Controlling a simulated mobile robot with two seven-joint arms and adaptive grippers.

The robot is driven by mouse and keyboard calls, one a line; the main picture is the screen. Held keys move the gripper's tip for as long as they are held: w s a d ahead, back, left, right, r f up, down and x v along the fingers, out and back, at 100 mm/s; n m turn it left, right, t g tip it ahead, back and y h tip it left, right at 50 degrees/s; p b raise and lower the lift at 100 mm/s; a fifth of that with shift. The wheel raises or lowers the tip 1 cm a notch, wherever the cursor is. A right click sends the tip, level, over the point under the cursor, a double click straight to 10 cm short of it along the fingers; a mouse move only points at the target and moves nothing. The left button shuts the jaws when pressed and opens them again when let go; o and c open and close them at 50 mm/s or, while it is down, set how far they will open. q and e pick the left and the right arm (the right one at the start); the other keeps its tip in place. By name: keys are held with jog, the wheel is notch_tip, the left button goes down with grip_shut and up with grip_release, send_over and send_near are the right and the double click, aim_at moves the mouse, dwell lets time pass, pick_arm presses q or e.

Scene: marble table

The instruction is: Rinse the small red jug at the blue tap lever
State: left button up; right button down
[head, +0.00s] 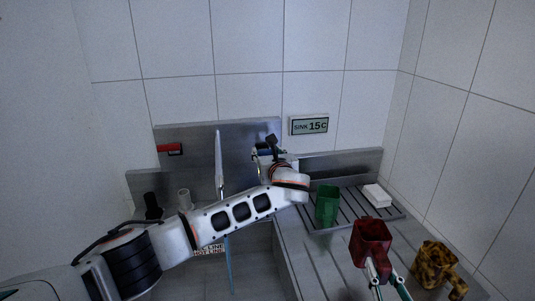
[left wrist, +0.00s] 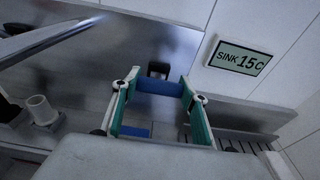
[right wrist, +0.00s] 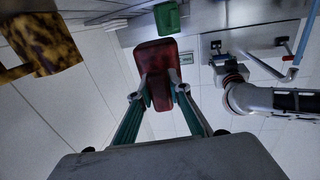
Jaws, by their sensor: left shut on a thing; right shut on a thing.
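The small red jug (head: 372,238) is held over the ribbed counter right of the sink. My right gripper (head: 379,272) is shut on it; the jug also shows between the fingers in the right wrist view (right wrist: 154,58). The blue tap lever (left wrist: 159,87) lies between the fingers of my left gripper (left wrist: 157,98), which is shut on it. In the head view my left gripper (head: 266,152) is at the back wall, and my arm crosses in front of the sink. A grey spout (head: 219,165) points forward. A pale blue streak (head: 229,268), apparently water, shows below my arm.
A green cup (head: 326,205) and a white block (head: 376,195) are on the drain rack. A spotted brown jug (head: 434,265) stands right of the red jug. A red lever (head: 168,148), a white cup (head: 184,199) and a black bottle (head: 152,206) are at left. The sign (head: 309,125) reads 15C.

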pick_arm(q)
jog(key=o, duration=1.6)
jog(key=shift+w, duration=0.1)
jog(key=v, duration=1.2)
